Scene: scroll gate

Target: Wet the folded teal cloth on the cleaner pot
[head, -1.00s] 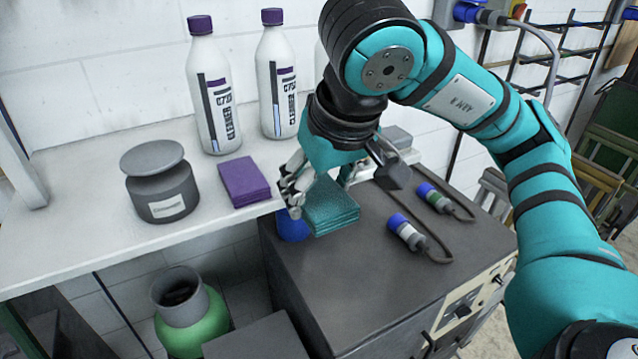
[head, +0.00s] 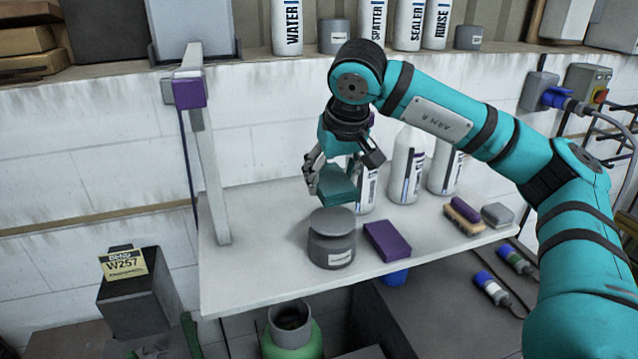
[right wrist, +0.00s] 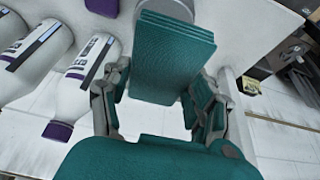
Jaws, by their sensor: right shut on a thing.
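The folded teal cloth (head: 338,188) is held in my right gripper (head: 334,176), with its fingers on either side of it. The cloth hangs just above and slightly behind the lid of the grey cleaner pot (head: 331,247); a small gap or contact cannot be told. In the right wrist view the cloth (right wrist: 168,58) is between the fingers (right wrist: 158,98), its layers facing the grey lid (right wrist: 178,8), which it partly covers. The pot stands upright on the white shelf (head: 255,270). My left gripper is not in view.
White cleaner bottles (head: 405,165) stand behind. A brush (head: 464,215) and grey block (head: 497,215) are at the shelf's right. A post (head: 212,170) rises at left. The shelf left of the pot is clear.

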